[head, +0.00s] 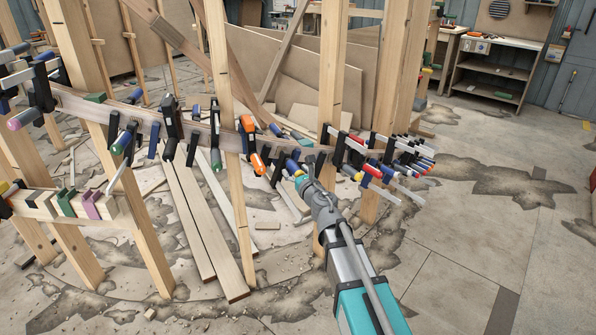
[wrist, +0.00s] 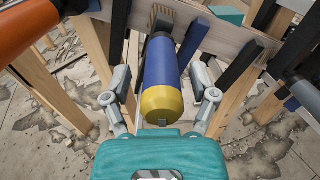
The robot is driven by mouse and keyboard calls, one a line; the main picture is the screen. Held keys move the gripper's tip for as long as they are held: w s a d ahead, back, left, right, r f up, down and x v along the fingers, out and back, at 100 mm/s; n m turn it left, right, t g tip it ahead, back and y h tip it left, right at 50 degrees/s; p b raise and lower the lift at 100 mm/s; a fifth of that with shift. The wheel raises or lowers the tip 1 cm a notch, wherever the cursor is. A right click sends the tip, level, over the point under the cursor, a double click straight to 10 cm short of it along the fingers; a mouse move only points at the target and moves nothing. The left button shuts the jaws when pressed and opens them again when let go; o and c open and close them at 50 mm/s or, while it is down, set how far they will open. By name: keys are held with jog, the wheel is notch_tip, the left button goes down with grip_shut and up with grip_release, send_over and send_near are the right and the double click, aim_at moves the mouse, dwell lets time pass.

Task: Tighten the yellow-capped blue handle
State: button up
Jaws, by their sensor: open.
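The blue handle (wrist: 168,65) with a yellow cap (wrist: 162,103) fills the middle of the wrist view. Its capped end points toward my gripper and its far end meets a dark clamp bar near the curved wooden stringer (wrist: 235,42). My gripper (wrist: 160,95) is open, with one finger on each side of the handle. I cannot tell whether either finger touches it. In the head view the blue handle (head: 292,164) shows small at the stringer, just beyond my gripper (head: 301,181), which partly hides it.
An orange clamp (head: 252,145) sits close on the left, also large in the wrist view (wrist: 25,28). Several clamps with red and blue handles (head: 372,170) crowd the right. A wooden post (head: 333,75) stands close by. Open floor (head: 470,230) lies at the right.

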jog(key=shift+d, duration=0.15)
grip_shut()
jog(key=shift+d, duration=0.1)
